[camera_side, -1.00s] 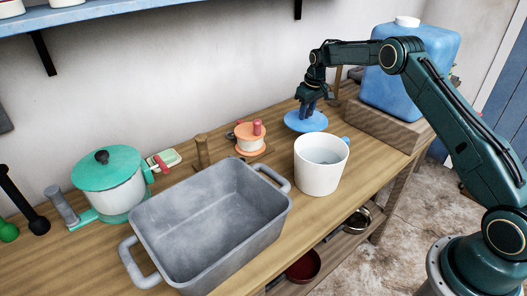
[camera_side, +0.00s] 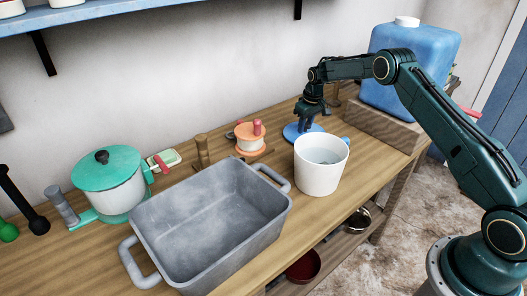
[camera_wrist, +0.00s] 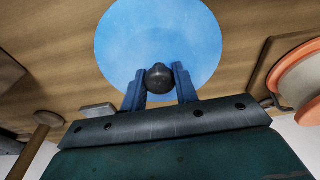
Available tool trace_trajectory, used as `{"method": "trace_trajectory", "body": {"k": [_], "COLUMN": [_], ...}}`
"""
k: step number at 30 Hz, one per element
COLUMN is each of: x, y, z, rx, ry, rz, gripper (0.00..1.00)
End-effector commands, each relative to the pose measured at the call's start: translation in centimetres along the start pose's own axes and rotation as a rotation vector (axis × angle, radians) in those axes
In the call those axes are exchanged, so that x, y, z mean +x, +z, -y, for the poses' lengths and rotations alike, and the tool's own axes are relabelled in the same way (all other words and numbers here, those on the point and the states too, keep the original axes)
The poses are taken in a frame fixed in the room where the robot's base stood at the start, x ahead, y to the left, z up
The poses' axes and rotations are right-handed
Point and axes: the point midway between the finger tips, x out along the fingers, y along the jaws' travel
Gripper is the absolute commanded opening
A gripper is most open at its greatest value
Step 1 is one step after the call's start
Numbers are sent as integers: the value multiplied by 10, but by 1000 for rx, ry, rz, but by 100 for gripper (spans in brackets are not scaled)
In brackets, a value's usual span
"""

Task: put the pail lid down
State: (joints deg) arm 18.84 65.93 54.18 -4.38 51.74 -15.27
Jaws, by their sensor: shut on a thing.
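The pail lid (camera_side: 292,132) is a flat blue disc behind the white pail (camera_side: 320,168), low at the table top. I cannot tell whether it touches the wood. In the wrist view the lid (camera_wrist: 158,35) has a dark round knob (camera_wrist: 159,78) near its middle. My gripper (camera_side: 304,126) is above the lid with its fingers pointing down. In the wrist view my gripper (camera_wrist: 159,84) has its two blue fingers shut on the knob from both sides. The pail is upright and open, with a pale blue inside. It hides part of the lid.
An orange-and-cream pot (camera_side: 250,140) stands just left of the lid. A grey stone trough (camera_side: 208,222) is at the front left, and a green-lidded pot (camera_side: 108,180) is beyond it.

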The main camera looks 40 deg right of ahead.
Motion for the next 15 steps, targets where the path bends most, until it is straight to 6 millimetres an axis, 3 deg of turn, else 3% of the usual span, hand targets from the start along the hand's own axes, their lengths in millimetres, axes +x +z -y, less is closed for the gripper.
{"method": "trace_trajectory", "body": {"k": [8,9,12,15], "x": [2,3,3,2], "y": [0,1,0,0], "z": [0,0,0,0], "rx": [0,0,0,0], "ry": [0,0,0,0], "rz": [1,1,1,1], "gripper": [7,31,51,51]}}
